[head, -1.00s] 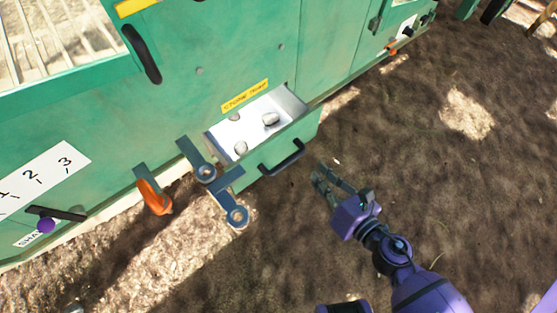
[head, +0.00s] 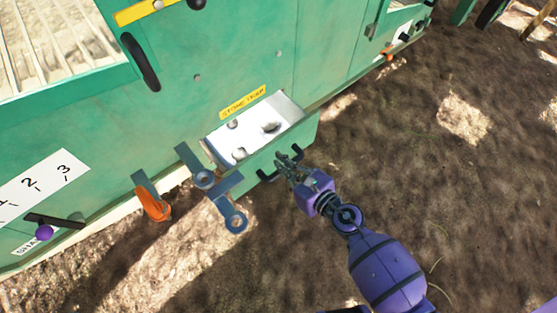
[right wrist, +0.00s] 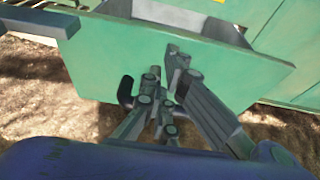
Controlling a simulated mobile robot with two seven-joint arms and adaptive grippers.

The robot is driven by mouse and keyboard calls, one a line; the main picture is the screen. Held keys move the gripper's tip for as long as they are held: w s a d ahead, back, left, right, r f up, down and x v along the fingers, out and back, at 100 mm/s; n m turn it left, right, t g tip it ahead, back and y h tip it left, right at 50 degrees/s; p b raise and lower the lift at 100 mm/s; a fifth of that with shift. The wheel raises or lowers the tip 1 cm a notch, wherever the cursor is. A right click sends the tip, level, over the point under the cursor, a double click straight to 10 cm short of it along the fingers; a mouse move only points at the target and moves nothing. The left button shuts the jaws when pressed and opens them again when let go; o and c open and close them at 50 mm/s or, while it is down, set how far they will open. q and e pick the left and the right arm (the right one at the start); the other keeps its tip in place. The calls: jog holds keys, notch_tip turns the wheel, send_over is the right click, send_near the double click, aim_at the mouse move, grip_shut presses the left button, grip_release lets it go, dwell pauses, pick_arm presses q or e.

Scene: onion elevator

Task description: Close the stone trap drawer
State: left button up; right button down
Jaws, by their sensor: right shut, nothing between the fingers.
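The stone trap drawer (head: 303,131) sticks out of the green machine, pulled open, with a few pale stones on its white floor. Its green front also fills the right wrist view (right wrist: 105,58). A black bar handle (head: 265,177) is on that front, partly hidden behind my right gripper. My right gripper (head: 283,160) is shut and empty, its fingertips at the drawer front near the handle. In the right wrist view the fingertips (right wrist: 177,58) point at the green panel; whether they touch it I cannot tell. My left gripper is not in view.
A yellow label (head: 243,102) is above the drawer. Grey-blue brackets (head: 229,196) jut out just left of it, with an orange hook-shaped part (head: 153,205) further left. A black handle (head: 141,62) is higher up. The dirt ground (head: 470,200) on the right is clear.

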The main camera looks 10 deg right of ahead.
jog(key=shift+w+a, duration=0.5)
jog(key=shift+w, duration=0.3)
